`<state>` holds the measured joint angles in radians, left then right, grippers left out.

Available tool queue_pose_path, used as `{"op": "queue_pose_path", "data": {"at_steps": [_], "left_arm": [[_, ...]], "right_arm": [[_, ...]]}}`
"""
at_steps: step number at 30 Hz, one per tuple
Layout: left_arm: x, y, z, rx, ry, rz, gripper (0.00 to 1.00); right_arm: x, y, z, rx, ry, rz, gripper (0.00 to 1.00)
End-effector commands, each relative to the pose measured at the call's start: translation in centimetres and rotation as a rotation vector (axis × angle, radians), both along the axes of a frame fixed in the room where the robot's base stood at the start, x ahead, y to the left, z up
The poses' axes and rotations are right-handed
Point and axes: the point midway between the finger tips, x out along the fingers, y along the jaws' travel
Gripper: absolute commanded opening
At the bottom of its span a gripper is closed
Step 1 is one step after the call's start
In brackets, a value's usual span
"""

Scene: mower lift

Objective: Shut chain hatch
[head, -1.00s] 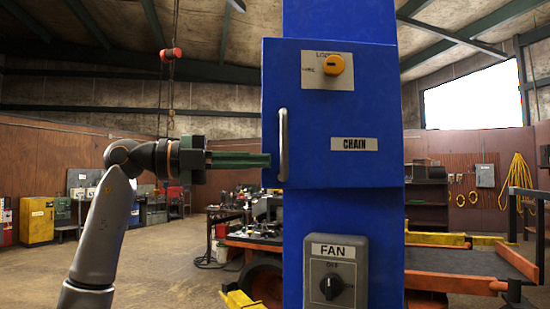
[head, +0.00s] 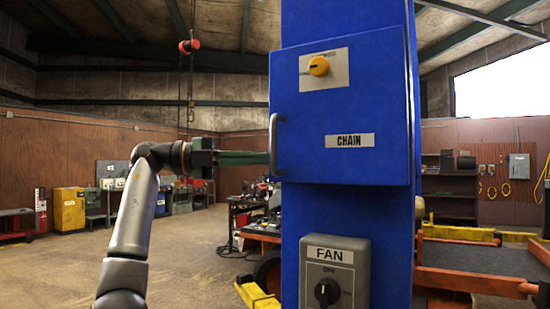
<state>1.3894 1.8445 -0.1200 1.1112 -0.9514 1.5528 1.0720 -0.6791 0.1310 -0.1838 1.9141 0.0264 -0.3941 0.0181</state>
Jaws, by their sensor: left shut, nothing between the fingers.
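The chain hatch (head: 370,105) is a blue door on a blue post, with a CHAIN label (head: 349,140) and a yellow knob (head: 319,66) on a pale plate. A grey bar handle (head: 274,145) stands upright at its left edge. The door looks tilted against the post, but I cannot tell how wide any gap is. My left gripper (head: 266,158) is shut and empty, its green fingers pointing right with the tips at the handle. I cannot tell whether they touch it. My right gripper is out of view.
A grey FAN switch box (head: 337,272) with a black knob sits on the blue post (head: 380,215) below the hatch. An orange-framed lift (head: 470,279) stands behind to the right. A yellow cabinet (head: 69,209) is far left.

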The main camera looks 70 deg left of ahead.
Motion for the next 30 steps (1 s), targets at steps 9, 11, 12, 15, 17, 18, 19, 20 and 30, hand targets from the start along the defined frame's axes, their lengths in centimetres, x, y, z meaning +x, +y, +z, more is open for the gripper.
{"op": "queue_pose_path", "data": {"at_steps": [9, 11, 12, 15, 17, 18, 19, 20, 30], "left_arm": [[-0.4, 0.3, 0.0, 0.001, 0.000, 0.006, 0.00], [-0.4, 0.3, 0.0, 0.001, 0.000, 0.006, 0.00], [-0.4, 0.3, 0.0, 0.001, 0.000, 0.006, 0.00], [-0.4, 0.3, 0.0, 0.000, 0.000, 0.006, 0.00], [-0.5, 0.3, 0.0, 0.000, 0.000, 0.007, 0.00], [-0.7, 0.4, 0.0, 0.000, 0.000, 0.008, 0.00], [-0.9, 0.5, 0.0, -0.001, 0.000, 0.008, 0.00], [-1.2, 0.6, 0.0, -0.002, 0.001, 0.009, 0.00], [-8.1, 2.4, 0.2, -0.003, 0.001, 0.012, 0.00]], "right_arm": [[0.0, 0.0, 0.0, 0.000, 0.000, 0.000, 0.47], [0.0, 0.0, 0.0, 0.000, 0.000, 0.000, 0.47], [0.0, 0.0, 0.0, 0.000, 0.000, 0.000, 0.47], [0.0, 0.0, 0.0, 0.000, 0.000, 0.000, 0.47], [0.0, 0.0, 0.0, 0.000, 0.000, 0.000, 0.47], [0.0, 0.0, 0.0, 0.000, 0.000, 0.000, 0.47], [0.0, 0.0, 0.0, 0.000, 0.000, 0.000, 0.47], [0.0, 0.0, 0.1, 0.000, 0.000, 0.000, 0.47], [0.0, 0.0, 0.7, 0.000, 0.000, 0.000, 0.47]]}}
